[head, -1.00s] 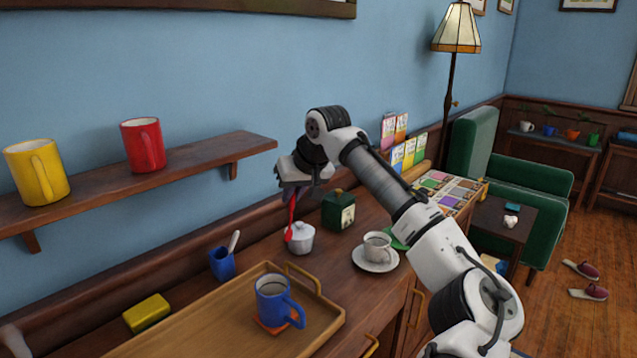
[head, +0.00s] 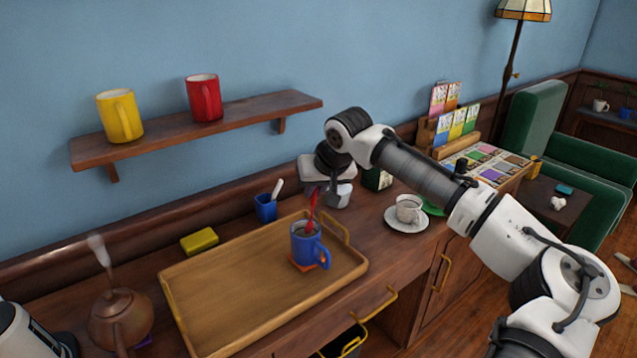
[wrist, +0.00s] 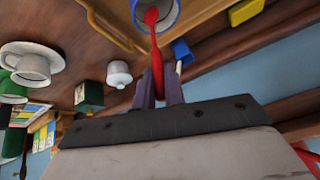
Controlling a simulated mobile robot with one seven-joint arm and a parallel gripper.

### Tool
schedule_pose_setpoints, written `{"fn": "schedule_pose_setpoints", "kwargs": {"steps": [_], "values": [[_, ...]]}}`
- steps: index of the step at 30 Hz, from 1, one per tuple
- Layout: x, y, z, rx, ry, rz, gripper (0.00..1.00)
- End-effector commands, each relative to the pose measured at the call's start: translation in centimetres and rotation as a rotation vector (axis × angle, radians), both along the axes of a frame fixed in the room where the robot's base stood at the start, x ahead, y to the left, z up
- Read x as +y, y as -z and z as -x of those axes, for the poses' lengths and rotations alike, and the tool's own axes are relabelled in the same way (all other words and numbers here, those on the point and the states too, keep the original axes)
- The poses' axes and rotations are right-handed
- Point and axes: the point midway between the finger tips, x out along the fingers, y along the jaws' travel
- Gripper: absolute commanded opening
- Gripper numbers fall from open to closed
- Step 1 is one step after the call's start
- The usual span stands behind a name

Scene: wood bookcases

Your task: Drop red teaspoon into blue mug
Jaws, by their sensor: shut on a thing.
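My gripper (head: 315,189) is shut on the red teaspoon (head: 312,207) by its upper part and holds it bowl down. In the wrist view the fingers (wrist: 159,82) pinch the spoon (wrist: 155,40). The blue mug (head: 302,246) stands upright on an orange coaster on the wooden tray, handle to the right. The spoon's bowl end overlaps the mug's opening in both views. I cannot tell how far below the rim it reaches. The mug (wrist: 171,20) is cut off at the top of the wrist view.
The wooden tray (head: 235,303) has a raised rim and brass handles. Near it are a yellow block (head: 199,242), a blue holder (head: 265,208), a copper pot (head: 122,318) and a white cup (head: 409,208) on a saucer. A wall shelf (head: 150,145) holds yellow and red mugs.

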Motion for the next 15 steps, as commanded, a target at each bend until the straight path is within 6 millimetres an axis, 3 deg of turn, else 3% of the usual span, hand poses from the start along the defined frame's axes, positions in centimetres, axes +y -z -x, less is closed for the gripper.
{"fn": "schedule_pose_setpoints", "kwargs": {"steps": [6, 15], "values": [[-0.1, 3.2, 0.0, -0.002, 0.002, 0.002, 0.0], [-0.1, 5.0, 0.0, -0.002, 0.001, 0.001, 0.0]]}}
